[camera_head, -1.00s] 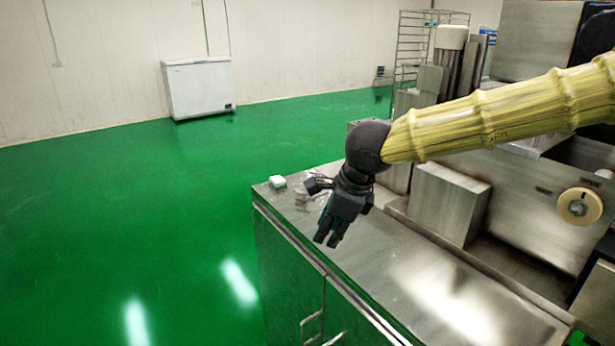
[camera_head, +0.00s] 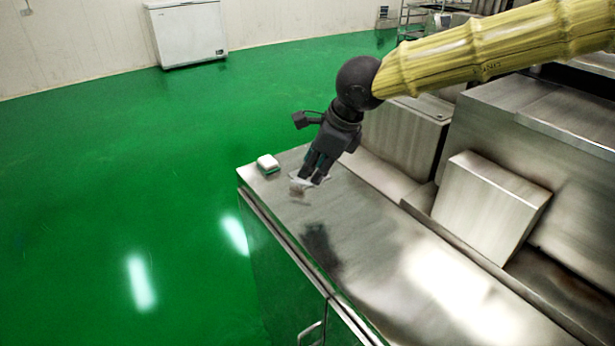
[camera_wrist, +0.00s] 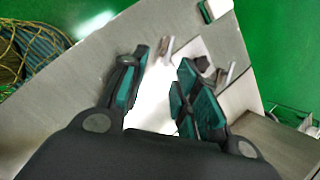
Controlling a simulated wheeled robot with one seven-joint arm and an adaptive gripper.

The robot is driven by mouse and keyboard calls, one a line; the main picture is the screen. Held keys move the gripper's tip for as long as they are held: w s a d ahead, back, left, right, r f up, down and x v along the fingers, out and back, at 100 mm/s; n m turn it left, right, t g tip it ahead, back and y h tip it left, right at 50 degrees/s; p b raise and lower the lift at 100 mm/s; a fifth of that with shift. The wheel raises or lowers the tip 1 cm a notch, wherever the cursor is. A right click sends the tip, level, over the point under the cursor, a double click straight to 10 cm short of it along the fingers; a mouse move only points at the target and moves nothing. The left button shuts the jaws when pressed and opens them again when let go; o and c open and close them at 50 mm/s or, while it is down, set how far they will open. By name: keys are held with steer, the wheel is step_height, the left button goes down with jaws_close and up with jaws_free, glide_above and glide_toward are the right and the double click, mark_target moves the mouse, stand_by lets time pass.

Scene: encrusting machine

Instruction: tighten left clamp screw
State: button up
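I cannot make out the left clamp screw in either current view. My gripper (camera_head: 312,180) points down over the far left end of the steel tabletop (camera_head: 375,245). Small pale metal pieces (camera_head: 298,188) lie right at its fingertips; their exact shape is unclear. In the wrist view the fingers of my gripper (camera_wrist: 160,75) are spread apart. A bright white patch, part or glare, shows between them, and a small metal piece (camera_wrist: 167,48) lies just beyond. Another metal piece (camera_wrist: 228,74) is beside the right finger. Whether the fingers touch anything is unclear.
A white and green sponge-like block (camera_head: 268,164) sits at the table corner, left of my gripper. A steel box-shaped block (camera_head: 490,208) and machine housing (camera_head: 550,130) stand to the right. The front tabletop is clear. A white chest freezer (camera_head: 187,33) stands far off.

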mark_target(304, 183)
steer(key=w+f, duration=0.1)
steer(key=w+a+f, duration=0.1)
steer(key=f, duration=0.1)
steer(key=w+a+f, duration=0.1)
steer(key=w+f, duration=0.1)
steer(key=shift+f, duration=0.2)
steer(key=shift+s+d+f+p, duration=0.1)
steer(key=shift+d+f+p, duration=0.05)
steer(key=shift+f+p, duration=0.15)
steer(key=shift+s+f, duration=0.1)
steer(key=shift+s, duration=0.45)
steer(key=shift+w+a+f, duration=0.15)
steer(key=shift+a, duration=0.15)
steer(key=shift+w+f, duration=0.35)
steer(key=shift+w, duration=0.1)
steer(key=shift+s+d+r, duration=0.1)
steer(key=shift+s+r, duration=0.1)
steer(key=shift+s, duration=0.05)
steer(key=shift+c, duration=1.3)
steer(key=shift+s, duration=0.1)
steer(key=c, duration=0.4)
steer(key=shift+f, duration=0.1)
jaws_close()
